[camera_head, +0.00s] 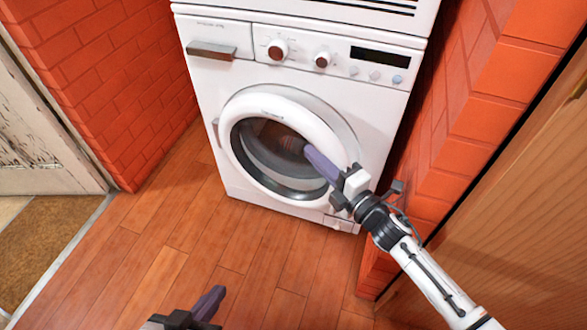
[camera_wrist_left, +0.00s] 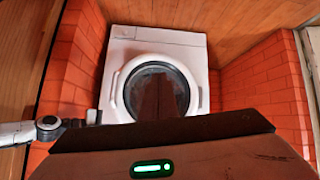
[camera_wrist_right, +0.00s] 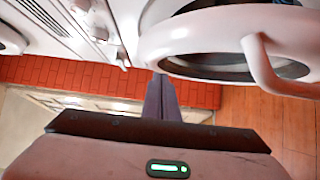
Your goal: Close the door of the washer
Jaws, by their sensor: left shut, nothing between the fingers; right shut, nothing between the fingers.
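The white washer (camera_head: 300,60) stands between brick walls. Its round door (camera_head: 268,104), a white ring with dark glass, is ajar: its right side stands off the grey rim behind it, and the hinge side looks to be the left. In the right wrist view the open door (camera_wrist_right: 190,38) hangs apart from the washer front, with its curved handle (camera_wrist_right: 262,68) on the right. My right gripper (camera_head: 310,150) is shut and empty, its purple fingers over the door glass; contact is unclear. My left gripper (camera_head: 221,291) is shut and empty, low, away from the washer.
Brick walls flank the washer on the left (camera_head: 95,75) and right (camera_head: 470,110); the right one is close to my right arm. A wooden panel (camera_head: 520,200) is at far right. The wooden floor (camera_head: 180,240) before the washer is clear. A doormat (camera_head: 40,245) lies at left.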

